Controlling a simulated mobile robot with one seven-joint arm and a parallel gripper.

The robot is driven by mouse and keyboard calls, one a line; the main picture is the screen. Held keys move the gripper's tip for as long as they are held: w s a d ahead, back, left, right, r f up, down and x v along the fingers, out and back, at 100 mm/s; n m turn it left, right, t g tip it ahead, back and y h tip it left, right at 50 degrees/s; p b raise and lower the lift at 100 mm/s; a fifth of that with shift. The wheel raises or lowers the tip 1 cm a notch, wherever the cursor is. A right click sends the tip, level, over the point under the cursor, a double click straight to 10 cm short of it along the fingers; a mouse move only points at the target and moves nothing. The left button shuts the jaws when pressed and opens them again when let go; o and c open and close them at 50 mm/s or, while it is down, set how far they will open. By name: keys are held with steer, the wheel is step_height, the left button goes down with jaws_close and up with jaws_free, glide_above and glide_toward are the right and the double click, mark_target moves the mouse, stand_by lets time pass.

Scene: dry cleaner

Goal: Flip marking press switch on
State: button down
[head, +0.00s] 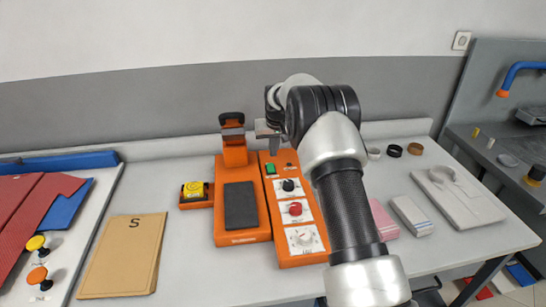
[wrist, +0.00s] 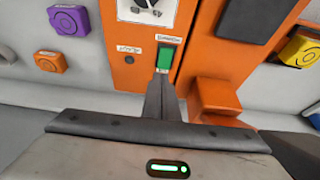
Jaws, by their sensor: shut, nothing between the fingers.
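The orange marking press (head: 240,200) stands on the table, with its control box (head: 285,238) joined at its right. The green switch (head: 270,169) is at the top left of the control panel, above a black knob and a red knob. In the wrist view the green switch (wrist: 165,57) appears lit or bright green, under a small label. My gripper (wrist: 159,84) is shut and empty. Its fingertips are right at the near edge of the switch; I cannot tell whether they touch it. In the head view my gripper (head: 271,146) is above the back of the control box, partly hidden by my arm.
A tan folder marked S (head: 125,255) lies left of the press. Purple (wrist: 68,20) and orange (wrist: 50,62) items lie beside the box. Pink and white blocks (head: 411,215) are to the right.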

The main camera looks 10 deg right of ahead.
mark_target(270, 165)
steer(key=v, duration=0.8)
steer(key=shift+s, duration=0.1)
steer(key=shift+w+a+r+b, duration=0.25)
steer(key=shift+w+a+b, duration=0.3)
steer(key=shift+w, duration=0.15)
steer(key=x, duration=0.9)
steer(key=p+x, duration=0.1)
steer(key=x, duration=0.4)
steer(key=shift+s+f, duration=0.1)
steer(key=shift+s, duration=0.25)
